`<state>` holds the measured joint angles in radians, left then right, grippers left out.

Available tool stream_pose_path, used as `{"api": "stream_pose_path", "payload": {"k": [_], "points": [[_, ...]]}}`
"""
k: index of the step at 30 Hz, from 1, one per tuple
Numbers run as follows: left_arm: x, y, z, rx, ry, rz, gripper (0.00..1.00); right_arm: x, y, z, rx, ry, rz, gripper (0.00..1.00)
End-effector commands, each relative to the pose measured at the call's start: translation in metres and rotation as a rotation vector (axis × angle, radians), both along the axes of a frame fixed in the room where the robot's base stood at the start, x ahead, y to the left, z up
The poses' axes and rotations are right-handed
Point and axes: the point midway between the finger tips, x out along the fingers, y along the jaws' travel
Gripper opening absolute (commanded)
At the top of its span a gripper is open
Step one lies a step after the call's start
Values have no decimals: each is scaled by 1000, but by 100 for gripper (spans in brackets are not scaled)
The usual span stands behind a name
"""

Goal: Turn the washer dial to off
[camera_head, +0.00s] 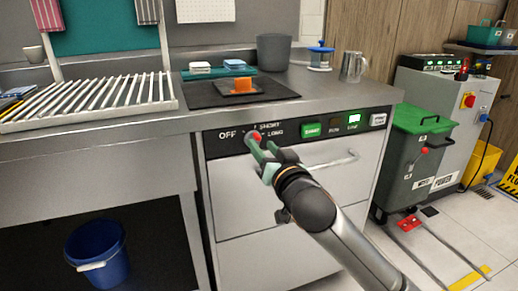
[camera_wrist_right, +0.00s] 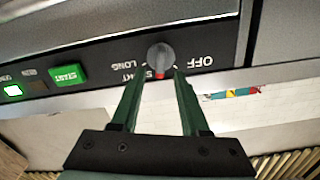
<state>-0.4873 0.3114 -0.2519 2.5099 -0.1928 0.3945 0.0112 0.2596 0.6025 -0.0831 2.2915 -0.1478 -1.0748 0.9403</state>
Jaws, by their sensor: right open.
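The washer dial (camera_wrist_right: 160,57) is a round dark grey knob with a red mark on the black control panel (camera_head: 220,149). In the wrist view the labels are upside down. The red mark points to the lower edge, between the OFF label (camera_wrist_right: 198,62) and the SHORT label, close to SHORT. My right gripper (camera_wrist_right: 160,77) is open, with its two green fingers on either side of the knob's line. Whether the fingers touch the knob, I cannot tell. In the head view my right gripper (camera_head: 262,146) partly covers the dial. My left gripper is not in view.
A green START button (camera_head: 312,130) and a lit indicator sit right of the dial. A bar handle (camera_head: 345,160) crosses the washer door below. The steel counter (camera_head: 330,94) overhangs the panel. A green-lidded bin (camera_head: 415,150) stands to the right.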

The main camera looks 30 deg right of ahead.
Motion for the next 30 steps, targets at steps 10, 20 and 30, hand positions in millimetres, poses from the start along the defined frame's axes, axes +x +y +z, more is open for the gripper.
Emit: {"api": "stream_pose_path", "payload": {"k": [10,20,30], "points": [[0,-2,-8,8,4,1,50,29,-7,0,0,-1,0,45],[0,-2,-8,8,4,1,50,30,-7,0,0,0,0,39],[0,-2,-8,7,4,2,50,29,-7,0,1,0,0,1]]}}
